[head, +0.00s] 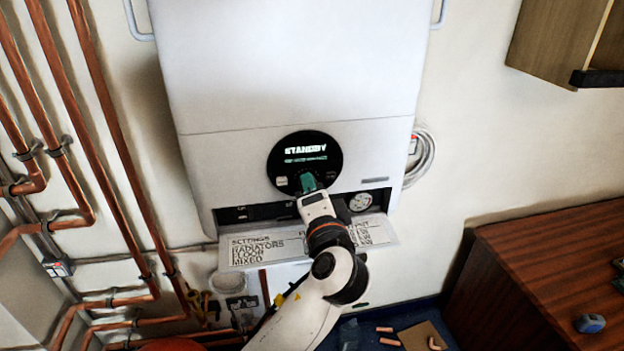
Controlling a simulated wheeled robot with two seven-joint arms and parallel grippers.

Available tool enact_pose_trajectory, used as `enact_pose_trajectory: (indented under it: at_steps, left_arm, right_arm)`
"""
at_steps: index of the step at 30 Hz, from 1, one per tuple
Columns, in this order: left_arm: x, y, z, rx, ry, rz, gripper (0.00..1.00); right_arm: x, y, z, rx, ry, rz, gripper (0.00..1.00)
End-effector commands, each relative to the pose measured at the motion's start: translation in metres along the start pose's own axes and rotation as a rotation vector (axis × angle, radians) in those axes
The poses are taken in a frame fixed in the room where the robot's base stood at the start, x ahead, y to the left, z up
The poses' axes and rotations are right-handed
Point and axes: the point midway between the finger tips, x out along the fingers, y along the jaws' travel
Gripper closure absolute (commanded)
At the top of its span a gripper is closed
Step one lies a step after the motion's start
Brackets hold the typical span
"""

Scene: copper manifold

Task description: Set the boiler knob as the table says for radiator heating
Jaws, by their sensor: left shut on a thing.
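The white boiler (285,90) hangs on the wall. Its round black display (304,152) reads STANDBY, with a smaller line below that I cannot read. The knob's pointer direction cannot be seen. The settings table (262,246) is a plate under the boiler, with rows RADIATORS, FLOOR and MIXED. My left wrist covers its middle, so the values are partly hidden or too blurred to read. My right gripper is out of view.
A pressure gauge (360,202) sits right of my wrist on the boiler's lower panel. Copper pipes (100,150) run down the left wall. A wooden cabinet (550,265) stands at lower right, with a blue tape measure (590,323) on it. A wall cupboard (560,40) hangs at upper right.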

Motion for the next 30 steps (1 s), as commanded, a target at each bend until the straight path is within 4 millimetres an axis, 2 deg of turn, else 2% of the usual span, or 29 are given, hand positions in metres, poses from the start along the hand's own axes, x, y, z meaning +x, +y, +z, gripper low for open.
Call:
enact_pose_trajectory:
  at_steps: [1,3,12,21,30]
  left_arm:
    - [0.001,0.005,0.000,0.046,0.004,0.001,0.93]
    - [0.001,0.005,0.000,0.111,0.003,0.000,0.93]
    - [0.001,0.004,0.000,0.366,0.004,0.002,0.93]
    - [0.001,0.003,-0.001,0.531,0.003,0.005,0.93]
    - [0.001,0.003,-0.001,0.593,0.003,0.007,0.93]
  right_arm:
    - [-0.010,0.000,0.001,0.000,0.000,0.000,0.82]
    - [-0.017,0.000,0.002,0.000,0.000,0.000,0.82]
    - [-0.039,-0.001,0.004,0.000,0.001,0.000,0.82]
    - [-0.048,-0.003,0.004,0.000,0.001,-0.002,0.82]
    - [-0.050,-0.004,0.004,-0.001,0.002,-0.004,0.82]
